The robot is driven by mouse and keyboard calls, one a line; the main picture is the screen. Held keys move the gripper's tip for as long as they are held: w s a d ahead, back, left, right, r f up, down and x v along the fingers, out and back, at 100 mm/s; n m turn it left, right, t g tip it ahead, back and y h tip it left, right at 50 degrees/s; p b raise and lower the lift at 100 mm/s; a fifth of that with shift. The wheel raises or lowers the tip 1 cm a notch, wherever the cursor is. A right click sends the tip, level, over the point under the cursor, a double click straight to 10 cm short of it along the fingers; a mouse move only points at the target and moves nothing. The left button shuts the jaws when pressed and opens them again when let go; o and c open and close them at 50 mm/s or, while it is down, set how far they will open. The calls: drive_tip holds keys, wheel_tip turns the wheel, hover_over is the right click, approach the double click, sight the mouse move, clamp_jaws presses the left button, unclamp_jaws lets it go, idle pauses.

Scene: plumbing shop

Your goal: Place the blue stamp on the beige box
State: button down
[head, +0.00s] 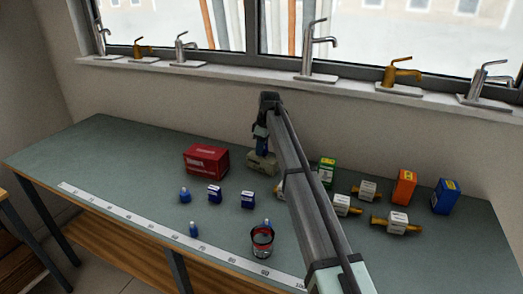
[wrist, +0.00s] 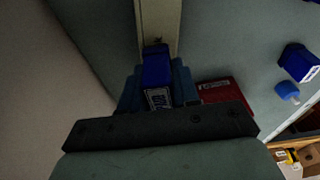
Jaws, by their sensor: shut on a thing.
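My gripper (head: 262,145) is at the back of the bench near the wall, pointing down. It is shut on the blue stamp (wrist: 155,68), a dark blue block with a white label, seen between the fingers in the wrist view. The beige box (head: 260,166) stands directly below the gripper; in the wrist view it is a pale strip (wrist: 158,22) behind the stamp. The stamp is over or at the top of the box. I cannot tell whether they touch. My arm hides part of the bench right of the box.
A red box (head: 206,161) stands close to the left of the beige box. Two dark blue labelled blocks (head: 215,195) and small blue bottles (head: 185,195) stand in front. A tin can (head: 262,243) is near the front edge. Green, orange (head: 404,187) and blue boxes stand right.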

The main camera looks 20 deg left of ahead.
drive_tip(key=shift+f, duration=0.5)
drive_tip(key=shift+f, duration=0.2)
drive_tip(key=c, duration=0.8)
unclamp_jaws()
drive_tip(key=r, duration=0.4)
drive_tip(key=d+r, duration=0.1)
drive_tip(key=r, duration=0.7)
drive_tip(key=shift+d+r, duration=0.15)
drive_tip(key=shift+d, duration=0.25)
